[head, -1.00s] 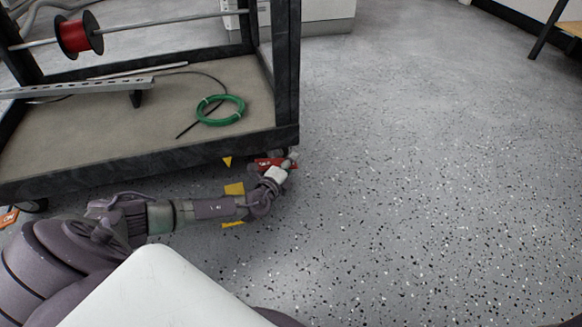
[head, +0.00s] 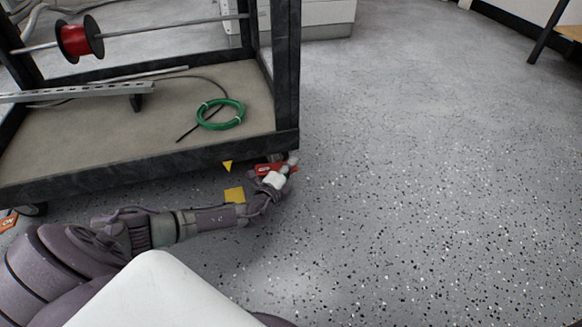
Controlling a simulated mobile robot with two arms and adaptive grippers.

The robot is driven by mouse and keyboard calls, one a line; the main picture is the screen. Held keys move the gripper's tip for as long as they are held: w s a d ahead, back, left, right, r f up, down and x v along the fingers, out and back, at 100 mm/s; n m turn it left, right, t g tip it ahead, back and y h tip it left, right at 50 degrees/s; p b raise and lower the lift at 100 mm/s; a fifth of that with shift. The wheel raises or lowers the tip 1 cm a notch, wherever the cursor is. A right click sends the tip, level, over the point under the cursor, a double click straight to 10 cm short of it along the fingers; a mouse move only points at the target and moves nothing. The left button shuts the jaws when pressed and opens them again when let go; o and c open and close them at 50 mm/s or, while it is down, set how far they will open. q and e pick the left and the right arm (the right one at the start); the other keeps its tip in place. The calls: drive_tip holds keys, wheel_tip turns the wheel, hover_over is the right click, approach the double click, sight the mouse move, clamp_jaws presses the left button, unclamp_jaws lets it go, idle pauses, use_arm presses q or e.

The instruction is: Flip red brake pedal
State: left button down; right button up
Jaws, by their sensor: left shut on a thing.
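The red brake pedal (head: 264,170) shows at the cart's near right corner, just under the dark frame edge. My left gripper (head: 281,172) is at the pedal and shut on it; the wrist hides part of the pedal and the fingertips are hard to make out. Another red pedal (head: 8,220) with white lettering shows at the far left, near a caster. My right gripper is not in view.
The cart (head: 200,152) has a dark frame and a shelf with a green cable coil (head: 221,114), a metal rail (head: 70,92) and a red spool (head: 79,39) on a rod. Yellow floor markings (head: 234,195) lie near my left arm. The floor at right is clear.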

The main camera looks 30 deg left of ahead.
use_arm(q)
drive_tip(key=shift+s+a+r+n+t, duration=0.1)
drive_tip(key=shift+r+n+t, duration=0.3)
drive_tip(key=shift+n+t, duration=0.3)
drive_tip(key=shift+s+r+n+t, duration=0.1)
drive_tip(key=shift+r+n+t, duration=0.25)
drive_tip(key=shift+n+t, duration=0.3)
drive_tip(key=c, duration=1.3)
unclamp_jaws()
drive_tip(key=v, duration=1.2)
drive_tip(key=shift+r, duration=0.15)
